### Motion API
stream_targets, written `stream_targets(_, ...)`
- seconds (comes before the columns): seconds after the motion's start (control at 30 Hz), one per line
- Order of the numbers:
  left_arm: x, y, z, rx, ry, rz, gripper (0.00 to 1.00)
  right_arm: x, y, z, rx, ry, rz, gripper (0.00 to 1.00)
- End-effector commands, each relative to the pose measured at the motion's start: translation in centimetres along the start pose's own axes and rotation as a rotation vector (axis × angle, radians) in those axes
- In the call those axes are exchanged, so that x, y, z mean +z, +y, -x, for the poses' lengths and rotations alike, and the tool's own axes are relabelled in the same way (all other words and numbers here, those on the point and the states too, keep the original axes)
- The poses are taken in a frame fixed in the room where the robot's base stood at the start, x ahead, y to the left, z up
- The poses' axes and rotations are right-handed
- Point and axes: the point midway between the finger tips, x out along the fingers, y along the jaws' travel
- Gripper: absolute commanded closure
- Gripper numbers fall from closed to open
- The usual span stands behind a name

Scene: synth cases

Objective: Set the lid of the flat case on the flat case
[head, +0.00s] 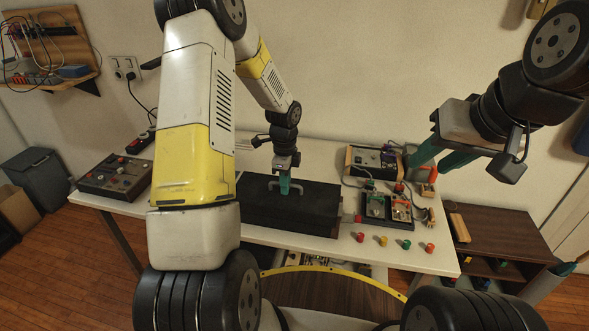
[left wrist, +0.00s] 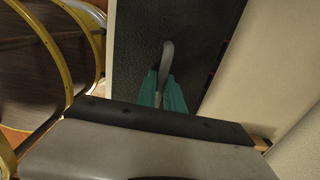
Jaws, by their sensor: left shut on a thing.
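The lid (head: 318,195) is a flat black panel with a grey arched handle on top, over the middle of the table. My left gripper (head: 285,188) is shut on the lid's handle. In the left wrist view, the teal fingers (left wrist: 163,92) close around the handle, and the dark textured lid (left wrist: 150,25) fills the middle. The black flat case (head: 285,222) shows below the lid as a dark front side. Dark on dark, I cannot tell whether the lid touches the case. My right gripper (head: 442,160) is open and empty, above the table's right end.
Right of the case are a tray of small devices (head: 388,210), a wooden-sided box (head: 373,162) and several coloured knobs (head: 383,241). A control box (head: 117,176) sits at the table's left end. A brown shelf (head: 490,229) stands at the right. The white table (head: 345,252) has some bare front edge.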

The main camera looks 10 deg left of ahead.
Motion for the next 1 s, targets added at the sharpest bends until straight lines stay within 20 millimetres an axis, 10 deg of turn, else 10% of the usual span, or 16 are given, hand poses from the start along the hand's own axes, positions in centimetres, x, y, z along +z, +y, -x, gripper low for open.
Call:
stream_targets(0.17, 0.0, 0.0, -0.4, 0.000, 0.000, 0.000, 1.00, 0.0, 0.0, 0.0, 0.000, 0.000, 0.000, 0.64)
stream_targets(0.3, 0.0, 0.0, -0.4, 0.000, 0.000, 0.000, 0.63, 0.0, 0.0, 0.0, 0.000, 0.000, 0.000, 0.64)
stream_targets(0.67, 0.0, 0.0, -0.1, 0.000, 0.000, 0.000, 0.63, 0.0, 0.0, 0.0, 0.000, 0.000, 0.000, 0.64)
stream_targets(1.0, 0.0, -0.1, 5.3, -0.004, 0.000, 0.001, 0.63, 0.0, 0.0, 0.0, 0.000, 0.000, 0.000, 0.64)
